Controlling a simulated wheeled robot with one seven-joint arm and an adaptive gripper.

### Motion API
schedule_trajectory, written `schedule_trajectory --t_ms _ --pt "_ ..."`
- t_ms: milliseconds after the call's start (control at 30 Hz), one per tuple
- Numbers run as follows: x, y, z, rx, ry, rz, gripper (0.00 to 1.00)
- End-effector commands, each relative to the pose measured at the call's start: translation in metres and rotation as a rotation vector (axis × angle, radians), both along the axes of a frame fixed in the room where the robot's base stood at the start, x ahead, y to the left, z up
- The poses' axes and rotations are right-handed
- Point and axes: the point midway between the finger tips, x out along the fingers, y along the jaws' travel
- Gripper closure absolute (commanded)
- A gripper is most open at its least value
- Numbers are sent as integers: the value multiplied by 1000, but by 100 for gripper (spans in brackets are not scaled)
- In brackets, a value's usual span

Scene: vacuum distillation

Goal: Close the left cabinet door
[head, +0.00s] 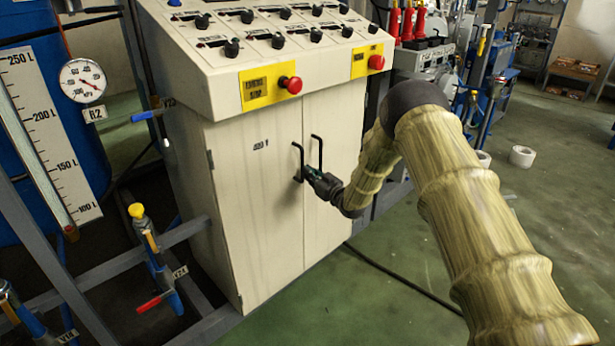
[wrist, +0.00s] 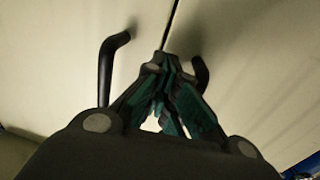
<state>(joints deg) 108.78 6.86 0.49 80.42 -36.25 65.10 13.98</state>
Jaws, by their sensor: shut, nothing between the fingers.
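The beige cabinet has a left door (head: 255,205) and a right door (head: 335,120), each with a black bar handle near the middle seam. Both doors look flush or nearly so, with a thin dark seam between them. The left handle (head: 295,158) is also in the wrist view (wrist: 107,70), left of my fingers. The right handle (head: 319,150) shows in the wrist view (wrist: 201,73), partly behind my fingers. My gripper (head: 308,172) is shut and empty, its tips at the seam between the handles (wrist: 163,62). Whether the tips touch the door is unclear.
A sloped control panel (head: 225,65) with knobs and red buttons tops the cabinet. A blue tank (head: 75,125) with a gauge and a grey pipe frame (head: 85,275) stand at left. A black cable (head: 400,280) lies on the green floor; the floor at right is mostly clear.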

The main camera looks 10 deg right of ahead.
Motion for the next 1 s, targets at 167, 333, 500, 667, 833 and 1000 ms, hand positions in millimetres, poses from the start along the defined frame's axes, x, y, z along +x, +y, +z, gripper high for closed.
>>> schedule_trajectory --t_ms 167,333,500,667,833,1000 --pt "-4 -2 1 1 0 1 100" --pt "-17 -12 2 2 1 4 100" --pt "-40 -26 1 2 0 7 100" --pt "-65 -40 0 2 2 9 100" --pt "-87 -54 0 2 1 11 100" --pt "-101 -64 0 1 0 10 100"
